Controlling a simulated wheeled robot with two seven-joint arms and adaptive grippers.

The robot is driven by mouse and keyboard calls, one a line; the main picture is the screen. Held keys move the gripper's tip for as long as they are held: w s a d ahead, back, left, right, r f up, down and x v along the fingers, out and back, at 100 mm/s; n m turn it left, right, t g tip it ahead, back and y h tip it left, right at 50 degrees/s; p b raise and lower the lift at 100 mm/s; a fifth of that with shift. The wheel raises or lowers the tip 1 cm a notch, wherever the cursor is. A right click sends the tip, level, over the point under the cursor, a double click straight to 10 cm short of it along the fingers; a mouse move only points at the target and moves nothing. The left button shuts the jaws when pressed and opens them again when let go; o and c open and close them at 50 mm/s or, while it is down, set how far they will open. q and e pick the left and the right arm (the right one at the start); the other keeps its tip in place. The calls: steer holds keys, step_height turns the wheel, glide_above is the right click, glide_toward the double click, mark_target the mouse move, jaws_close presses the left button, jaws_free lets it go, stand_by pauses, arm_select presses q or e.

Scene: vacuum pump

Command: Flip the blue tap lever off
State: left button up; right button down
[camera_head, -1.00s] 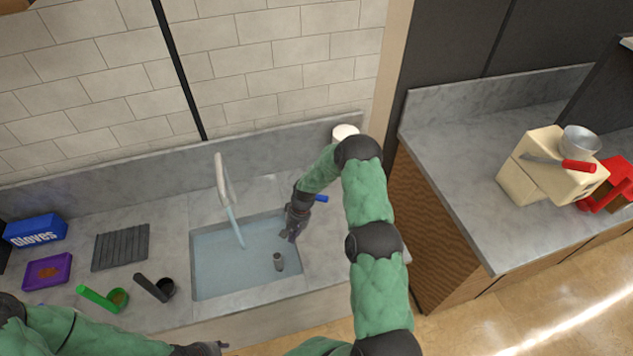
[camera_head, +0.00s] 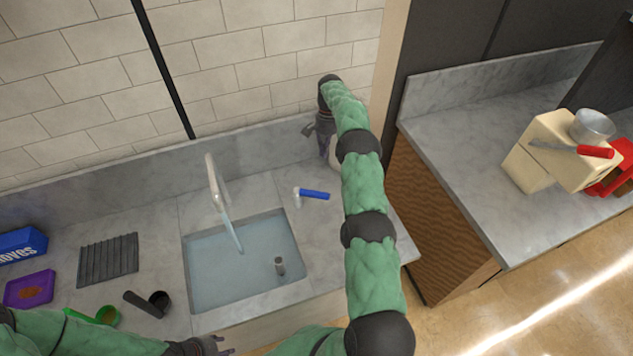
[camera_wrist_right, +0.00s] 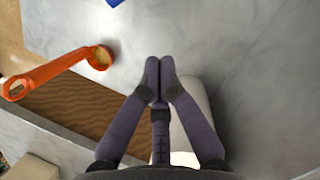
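The blue tap lever (camera_head: 314,194) sits on a small white post on the counter, right of the sink (camera_head: 215,275). A tip of blue, probably the lever, shows at the top of the right wrist view (camera_wrist_right: 114,3). The white faucet (camera_head: 213,180) stands behind the sink, and a pale stream, apparently water, runs from it into the basin. My right gripper (camera_head: 325,150) is above the back of the counter, beyond the lever and apart from it. Its fingers are together and empty in the right wrist view (camera_wrist_right: 159,75). My left gripper (camera_head: 222,346) is low at the front edge, partly cut off.
A white round container (camera_head: 335,158) stands by the wall, partly behind my right gripper. An orange scoop (camera_wrist_right: 55,70) shows in the right wrist view. A grey drying mat (camera_head: 108,260) and scoops lie left of the sink.

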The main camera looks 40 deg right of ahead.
mark_target(313, 194)
steer(key=shift+d+r, duration=0.15)
steer(key=shift+r, duration=0.1)
steer(key=s+a+f+p, duration=0.1)
steer(key=s+a+f, duration=0.1)
steer(key=f, duration=0.3)
steer(key=s+a+f+p, duration=0.1)
steer(key=s+a+f, duration=0.1)
steer(key=f, duration=0.3)
steer(key=shift+a+f, duration=0.15)
steer(key=shift+a, duration=0.6)
steer(key=shift+s, duration=0.1)
